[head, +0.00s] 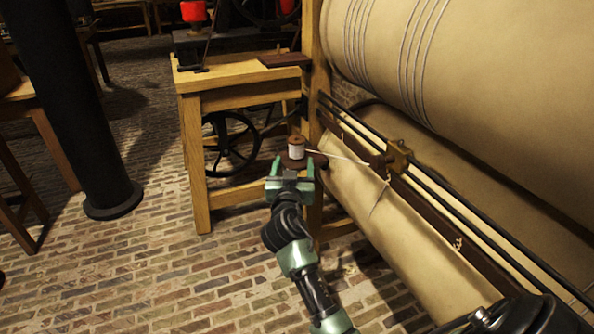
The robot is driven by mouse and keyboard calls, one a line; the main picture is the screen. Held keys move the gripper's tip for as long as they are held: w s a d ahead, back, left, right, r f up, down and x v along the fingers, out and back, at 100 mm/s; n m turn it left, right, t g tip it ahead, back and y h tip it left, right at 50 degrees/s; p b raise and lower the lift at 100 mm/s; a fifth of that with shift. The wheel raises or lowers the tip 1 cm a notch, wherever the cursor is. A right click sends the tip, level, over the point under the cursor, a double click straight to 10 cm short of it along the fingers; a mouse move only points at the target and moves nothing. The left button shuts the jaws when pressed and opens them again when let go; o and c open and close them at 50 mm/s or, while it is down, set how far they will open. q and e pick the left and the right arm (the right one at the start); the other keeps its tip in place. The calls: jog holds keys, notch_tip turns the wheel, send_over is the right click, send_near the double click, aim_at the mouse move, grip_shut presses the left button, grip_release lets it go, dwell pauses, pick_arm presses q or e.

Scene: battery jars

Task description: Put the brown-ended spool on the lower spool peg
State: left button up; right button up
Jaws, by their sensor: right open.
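The brown-ended spool (296,149), wound with white thread, stands upright at a dark brown round support (318,160) beside the wooden post of the machine. A pale thread runs from around the spool to the right. My right gripper (293,168) is open, its two green fingers pointing at the spool, one on either side of it in the picture. I cannot tell whether the fingers touch the spool or are just short of it. The lower spool peg cannot be made out. My left gripper is not in view.
A big cloth roller (480,60) and dark rails with a brass block (398,157) fill the right side. A wooden table (235,80) with a flywheel (231,143) under it stands behind. A black column (80,110) is at left. The brick floor (150,270) is open at lower left.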

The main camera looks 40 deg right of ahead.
jog(key=s+a+f+n+g+y, duration=0.2)
jog(key=s+a+f+g+y, duration=0.15)
jog(key=s+f, duration=0.5)
jog(key=s+a+f+n+g+y, duration=0.2)
jog(key=s+a+f, duration=0.2)
jog(key=s+f, duration=0.45)
jog(key=s+a+f+n+g+y, duration=0.2)
jog(key=s+a, duration=0.4)
jog(key=s, duration=0.3)
jog(key=s+a+f+n+g+y, duration=0.3)
jog(key=s+a, duration=0.3)
jog(key=s, duration=0.4)
jog(key=shift+f+n+y, duration=0.2)
jog(key=shift+n+y, duration=0.2)
jog(key=shift+y, duration=0.15)
jog(key=shift+s, duration=0.1)
